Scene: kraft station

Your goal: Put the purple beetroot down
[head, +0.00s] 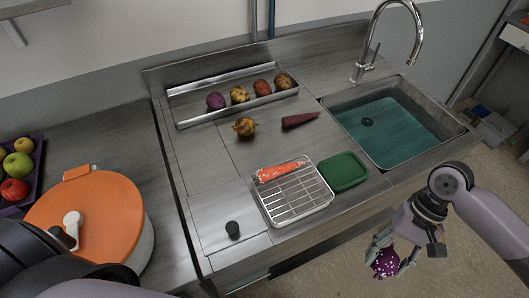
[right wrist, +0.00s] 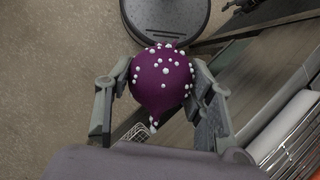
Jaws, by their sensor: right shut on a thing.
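The purple beetroot (head: 385,264), dotted with white specks, is in my right gripper (head: 387,254) at the lower right of the head view. It is held in the air beyond the counter's front edge, over the floor. In the right wrist view the beetroot (right wrist: 162,80) sits between the two fingers of the right gripper (right wrist: 160,88), which are shut on it from both sides. Its pointed root faces the bottom of that picture. Part of my left arm shows at the lower left of the head view, but its gripper is not visible.
A wire rack (head: 297,207) holds an orange carrot (head: 281,170) with white specks. A green mat or tray (head: 343,171) lies beside it.

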